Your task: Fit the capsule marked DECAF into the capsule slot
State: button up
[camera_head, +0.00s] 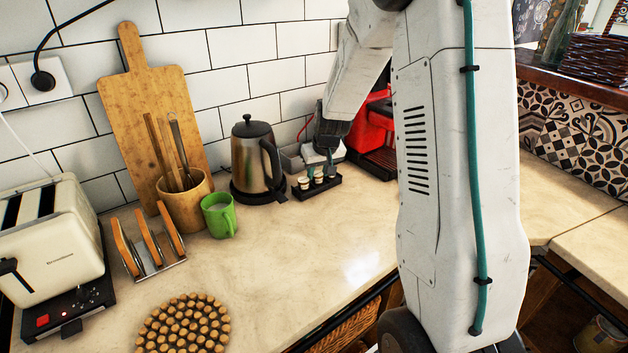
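A small black tray (317,190) on the counter holds a row of small pale capsules (318,179) with dark markings. The print is too small to read, so I cannot tell which is DECAF. A red machine (371,128) stands behind my arm at the back right, mostly hidden. Its capsule slot is not visible. My gripper (331,158) points down just above and behind the right end of the tray. Its fingertips are small and partly hidden, and I cannot tell whether they are open or touch a capsule.
A steel kettle (250,163) stands close left of the tray. A green mug (219,216), a utensil pot (186,202), a toast rack (148,245) and a toaster (52,240) stand further left. A grey box (291,158) sits behind the tray.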

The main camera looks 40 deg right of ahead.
jog(key=c, duration=0.4)
jog(key=shift+c, duration=0.2)
jog(key=shift+r, duration=0.1)
